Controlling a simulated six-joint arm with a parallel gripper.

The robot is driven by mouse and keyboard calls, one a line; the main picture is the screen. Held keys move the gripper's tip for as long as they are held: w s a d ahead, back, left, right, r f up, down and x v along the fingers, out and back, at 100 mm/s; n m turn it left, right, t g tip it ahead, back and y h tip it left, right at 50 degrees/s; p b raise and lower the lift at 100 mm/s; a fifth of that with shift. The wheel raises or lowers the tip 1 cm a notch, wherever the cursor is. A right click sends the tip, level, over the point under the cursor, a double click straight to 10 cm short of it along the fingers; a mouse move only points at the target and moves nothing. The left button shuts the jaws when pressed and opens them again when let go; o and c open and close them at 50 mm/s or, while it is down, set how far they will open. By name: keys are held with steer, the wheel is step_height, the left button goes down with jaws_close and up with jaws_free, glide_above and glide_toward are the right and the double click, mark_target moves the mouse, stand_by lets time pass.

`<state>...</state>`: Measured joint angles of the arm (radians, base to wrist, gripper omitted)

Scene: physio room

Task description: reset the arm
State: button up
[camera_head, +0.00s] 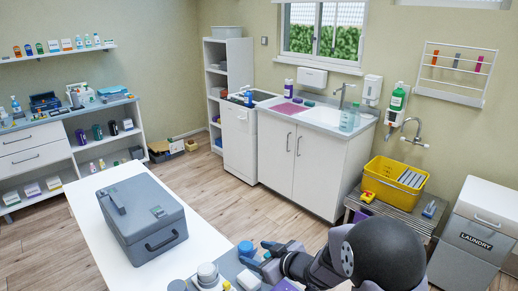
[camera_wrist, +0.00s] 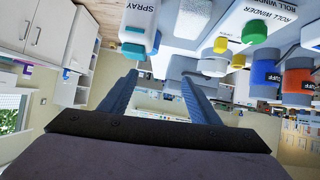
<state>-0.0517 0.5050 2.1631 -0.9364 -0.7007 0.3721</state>
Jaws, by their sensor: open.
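My gripper (camera_head: 266,256) reaches in from the lower right of the head view, low over the near end of the white table (camera_head: 88,222). Its dark arm hides part of the table's right end. In the wrist view, the two blue-grey fingers of my gripper (camera_wrist: 160,80) stand apart with nothing between them. That view is upside down. Beyond the fingers is a white spray bottle (camera_wrist: 139,28) with a blue part.
A grey lidded case (camera_head: 145,222) stands on the table. Beside my gripper are a roll winder (camera_wrist: 240,40) and orange and blue cuff items (camera_wrist: 266,74). A yellow basket (camera_head: 393,187) and a laundry bin (camera_head: 470,235) stand right. Open floor lies behind the table.

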steer(key=s+d+r+m+h, duration=0.1)
steer(key=s+d+m+h, duration=0.25)
steer(key=d, duration=0.45)
steer(key=s+d+r+m+h, duration=0.1)
steer(key=s+d+m+h, duration=0.25)
steer(key=d, duration=0.35)
steer(key=s+f+m+g+p, duration=0.1)
steer(key=s+f+g, duration=0.2)
steer(key=s+g, duration=0.6)
steer(key=s, duration=1.3)
steer(key=shift+d+m+h, duration=0.35)
steer(key=shift+m+h, duration=0.05)
steer(key=shift+f, duration=0.1)
